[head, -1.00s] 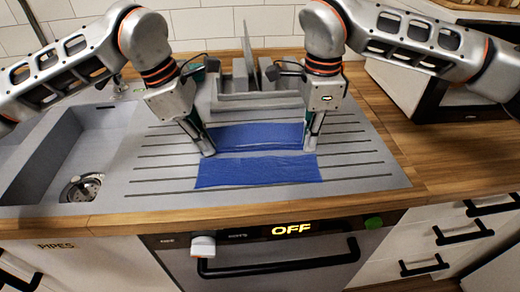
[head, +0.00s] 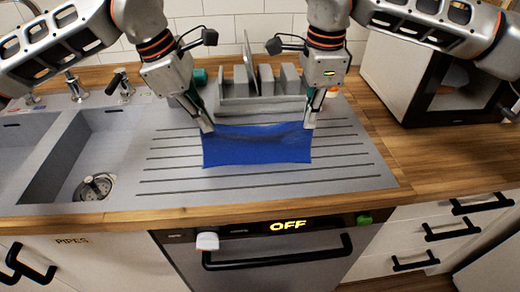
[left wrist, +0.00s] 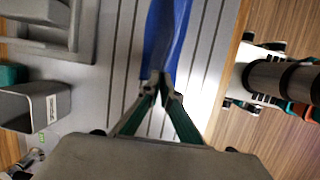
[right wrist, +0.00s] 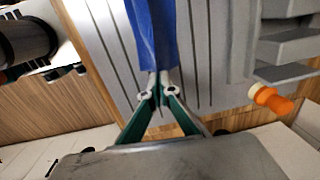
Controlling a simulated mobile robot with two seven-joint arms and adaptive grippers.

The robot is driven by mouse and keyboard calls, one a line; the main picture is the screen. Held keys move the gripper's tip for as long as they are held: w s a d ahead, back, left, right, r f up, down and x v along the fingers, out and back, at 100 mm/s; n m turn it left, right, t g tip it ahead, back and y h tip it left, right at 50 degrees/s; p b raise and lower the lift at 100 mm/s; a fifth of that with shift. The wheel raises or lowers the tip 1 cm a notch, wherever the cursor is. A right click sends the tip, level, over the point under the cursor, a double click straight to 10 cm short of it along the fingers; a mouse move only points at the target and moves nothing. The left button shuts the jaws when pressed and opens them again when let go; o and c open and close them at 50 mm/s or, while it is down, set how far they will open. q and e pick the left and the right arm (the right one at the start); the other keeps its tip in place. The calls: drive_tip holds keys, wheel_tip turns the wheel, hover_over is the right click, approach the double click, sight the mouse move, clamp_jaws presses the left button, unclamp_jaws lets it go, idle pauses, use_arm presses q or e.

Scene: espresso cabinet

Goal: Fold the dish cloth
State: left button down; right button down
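The blue dish cloth (head: 256,147) hangs between my two grippers over the ribbed drainboard, its upper edge sagging slightly in the middle. My left gripper (head: 207,127) is at the cloth's upper left corner, and its fingers are closed together on the cloth in the left wrist view (left wrist: 160,88). My right gripper (head: 309,124) is at the upper right corner, and its fingers are closed on the cloth in the right wrist view (right wrist: 155,88). Whether the lower edge touches the drainboard I cannot tell.
A grey dish rack (head: 262,100) stands behind the cloth. The sink basin (head: 100,150) is at the left, with a tap (head: 120,85) behind it. A dark appliance (head: 450,85) stands at the right. The drainboard (head: 180,180) is bare around the cloth.

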use_arm(q)
drive_tip(key=shift+r, duration=0.3)
use_arm(e)
drive_tip(key=shift+r, duration=0.35)
use_arm(q)
drive_tip(key=shift+r, duration=0.1)
